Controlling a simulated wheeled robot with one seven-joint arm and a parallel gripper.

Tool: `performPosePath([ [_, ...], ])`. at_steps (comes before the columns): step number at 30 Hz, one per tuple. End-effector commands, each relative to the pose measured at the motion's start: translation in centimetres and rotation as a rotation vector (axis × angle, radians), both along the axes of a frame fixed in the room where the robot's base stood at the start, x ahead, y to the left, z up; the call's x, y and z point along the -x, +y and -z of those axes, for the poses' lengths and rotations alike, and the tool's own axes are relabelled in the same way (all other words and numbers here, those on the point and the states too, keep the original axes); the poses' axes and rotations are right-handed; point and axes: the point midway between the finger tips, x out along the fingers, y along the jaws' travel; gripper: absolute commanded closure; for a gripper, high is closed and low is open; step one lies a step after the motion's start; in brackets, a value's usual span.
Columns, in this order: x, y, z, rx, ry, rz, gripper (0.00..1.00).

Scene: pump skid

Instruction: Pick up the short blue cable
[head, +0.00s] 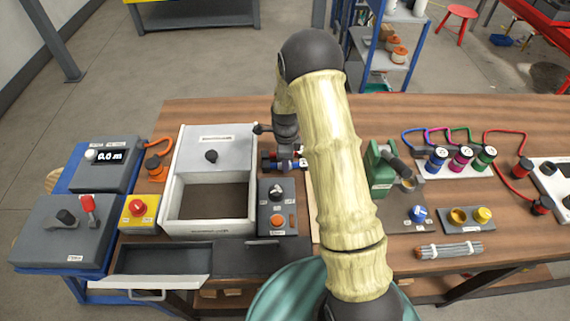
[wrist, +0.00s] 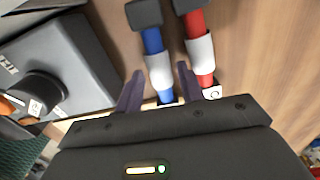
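The short blue cable (wrist: 152,41) has a dark end cap and a pale grey sleeve, and runs up the wrist view. My gripper (wrist: 160,69) is open, with one dark finger on each side of the blue cable near its sleeve. I cannot tell whether the fingers touch it. The cable's near end disappears behind the gripper body. A similar red cable (wrist: 196,25) lies just right of it, outside the right finger. In the head view, the blue cable (head: 285,164) shows only in part, below my gripper and beside my arm.
A grey switch box (head: 277,208) stands close to the left of the cables, with an open-topped white bin (head: 208,222) beyond it. A green device (head: 381,168) stands right of my arm. Bare wooden tabletop (wrist: 265,60) lies right of the red cable.

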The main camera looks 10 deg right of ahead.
Motion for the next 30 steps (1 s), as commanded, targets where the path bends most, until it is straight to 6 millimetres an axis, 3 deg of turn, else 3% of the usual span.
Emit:
performPosePath([
  [6,0.0,0.0,2.0,0.000,0.001,0.000,0.62],
  [21,0.0,0.0,2.0,0.000,0.000,0.000,0.62],
  [26,0.0,0.0,2.0,0.000,0.000,0.000,0.91],
  [30,0.0,0.0,2.0,0.000,0.000,0.000,0.91],
])
